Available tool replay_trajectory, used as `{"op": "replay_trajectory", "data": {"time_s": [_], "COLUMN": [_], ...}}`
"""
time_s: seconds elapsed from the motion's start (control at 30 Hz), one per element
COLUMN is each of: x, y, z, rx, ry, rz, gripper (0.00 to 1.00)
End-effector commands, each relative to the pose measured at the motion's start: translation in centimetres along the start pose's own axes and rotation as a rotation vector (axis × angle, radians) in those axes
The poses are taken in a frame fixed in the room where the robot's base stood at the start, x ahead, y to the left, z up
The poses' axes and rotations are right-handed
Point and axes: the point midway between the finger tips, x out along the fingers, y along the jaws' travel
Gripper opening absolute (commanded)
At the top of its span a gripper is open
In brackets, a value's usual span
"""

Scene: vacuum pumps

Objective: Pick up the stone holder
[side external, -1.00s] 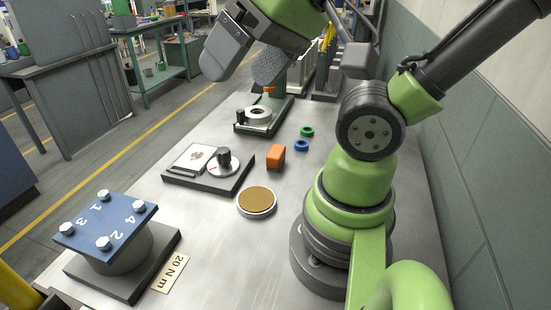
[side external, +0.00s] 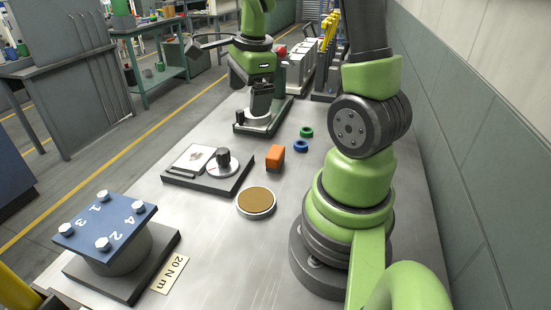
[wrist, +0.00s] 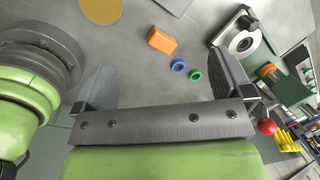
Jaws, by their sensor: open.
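An orange block (side external: 275,156), which looks like the stone holder, lies on the metal bench between the dial plate and the blue ring. It also shows in the wrist view (wrist: 161,40), between and beyond my fingers. My gripper (side external: 262,104) points down near the far end of the bench, in line with the green fixture in the side view. In the wrist view my gripper (wrist: 162,64) has its two fingers wide apart with nothing between them, clear of the block. My fingers partly hide the fixture in the side view.
Near the block are a blue ring (side external: 301,146), a green ring (side external: 307,132), a tan-topped disc (side external: 256,201) and a dial plate (side external: 235,181). A green fixture (side external: 244,128) stands behind. A bolted blue plate (side external: 107,220) stands front left.

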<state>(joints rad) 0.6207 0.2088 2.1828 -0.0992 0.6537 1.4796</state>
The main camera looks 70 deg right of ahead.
Motion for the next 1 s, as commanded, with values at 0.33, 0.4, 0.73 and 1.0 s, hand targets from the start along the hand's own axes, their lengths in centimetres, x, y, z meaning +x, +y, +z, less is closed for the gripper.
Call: {"op": "replay_trajectory", "data": {"time_s": [0.33,0.4,0.73,1.0], "x": [8.4,9.2,13.3,16.1], "y": [-0.4,-0.3,0.5,1.0], "z": [-7.9,-8.3,-8.6,-8.8], "rx": [0.769,0.809,0.818,0.817], "ry": [0.124,0.131,0.133,0.133], "rz": [0.141,0.147,0.148,0.151], "gripper": [0.98,0.98,0.98,0.98]}}
